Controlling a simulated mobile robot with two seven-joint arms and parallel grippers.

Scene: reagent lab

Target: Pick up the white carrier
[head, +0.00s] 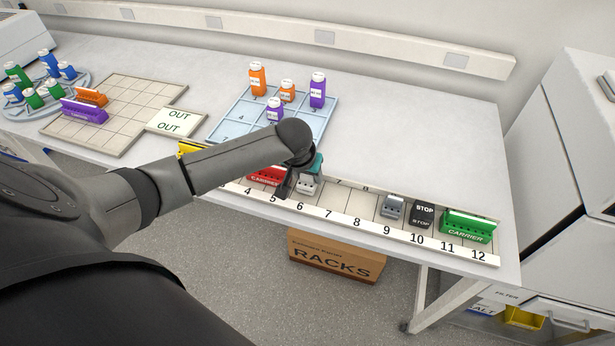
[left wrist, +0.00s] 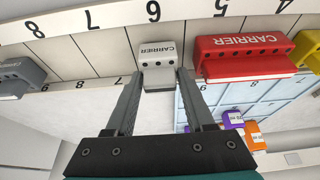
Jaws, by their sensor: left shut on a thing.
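The white carrier (left wrist: 157,60) sits in the numbered rail, in the slot by number 6, between the two fingers of my left gripper (left wrist: 158,80) in the left wrist view. The gripper is shut on it. In the head view, a small part of the white carrier (head: 307,186) shows at the fingers of my left gripper (head: 298,183), and the arm and gripper hide much of it. I cannot see a gap between the carrier and the rail. My right gripper is not in view.
A red carrier (head: 266,175) stands just left of the white one, with a yellow carrier (head: 190,148) beyond. A grey block (head: 392,207), a STOP block (head: 423,214) and a green carrier (head: 467,225) stand to the right. A blue tray (head: 232,122) with bottles lies behind.

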